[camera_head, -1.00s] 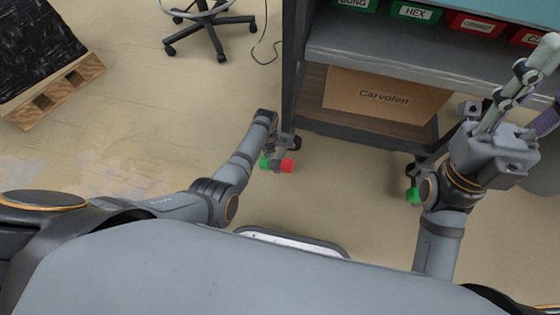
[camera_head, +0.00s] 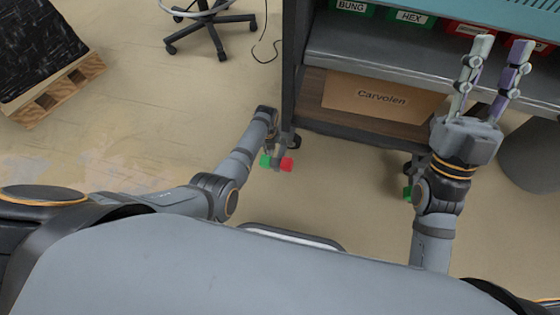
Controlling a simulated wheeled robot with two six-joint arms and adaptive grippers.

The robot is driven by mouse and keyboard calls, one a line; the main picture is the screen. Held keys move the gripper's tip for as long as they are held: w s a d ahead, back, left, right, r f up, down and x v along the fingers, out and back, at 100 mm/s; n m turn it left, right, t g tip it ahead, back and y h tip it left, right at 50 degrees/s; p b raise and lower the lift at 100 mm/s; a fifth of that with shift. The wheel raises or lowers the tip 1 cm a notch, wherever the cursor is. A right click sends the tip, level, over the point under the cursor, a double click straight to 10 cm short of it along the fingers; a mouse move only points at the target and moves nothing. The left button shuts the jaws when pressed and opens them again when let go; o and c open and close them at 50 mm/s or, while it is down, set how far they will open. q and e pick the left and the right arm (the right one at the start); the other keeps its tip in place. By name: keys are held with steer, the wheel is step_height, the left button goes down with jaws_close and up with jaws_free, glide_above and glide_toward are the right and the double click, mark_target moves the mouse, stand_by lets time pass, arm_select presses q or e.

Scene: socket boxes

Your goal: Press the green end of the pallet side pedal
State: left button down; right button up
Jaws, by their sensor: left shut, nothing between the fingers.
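The pallet side pedal sits low by the cart's left caster. It has a green end (camera_head: 264,160) on the left and a red end (camera_head: 287,164) on the right. My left arm reaches down to it, and my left gripper (camera_head: 272,146) is shut, pointing down just above the green end, mostly hidden by its wrist. I cannot tell whether it touches the pedal. My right gripper (camera_head: 502,44) is open and empty, with its two fingers spread in front of the cart shelf. Another pedal's green part (camera_head: 407,193) shows partly behind my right arm.
The grey cart (camera_head: 345,48) holds green and red bins (camera_head: 411,18) above and a Carvolen box (camera_head: 380,97) on its lower shelf. A wooden pallet (camera_head: 50,95) with a dark load, and a chair base (camera_head: 205,30), stand at the left. Floor between is clear.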

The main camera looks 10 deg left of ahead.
arm_select(q)
steer(key=shift+r+p, duration=0.25)
steer(key=shift+p, duration=0.05)
steer(key=shift+r, duration=0.25)
steer(key=shift+r+p, duration=0.25)
steer(key=shift+p, duration=0.3)
steer(key=shift+r, duration=0.2)
arm_select(e)
steer(key=w+f+m+g+h, duration=0.1)
steer(key=w+f+g, duration=0.2)
steer(key=f, duration=0.6)
steer(key=w+f+m+g+h, duration=0.1)
steer(key=w+f+g+h, duration=0.1)
steer(key=w+f+g, duration=0.2)
steer(key=shift+d+f+g, duration=0.25)
steer(key=shift+f+g, duration=0.85)
steer(key=shift+f, duration=1.25)
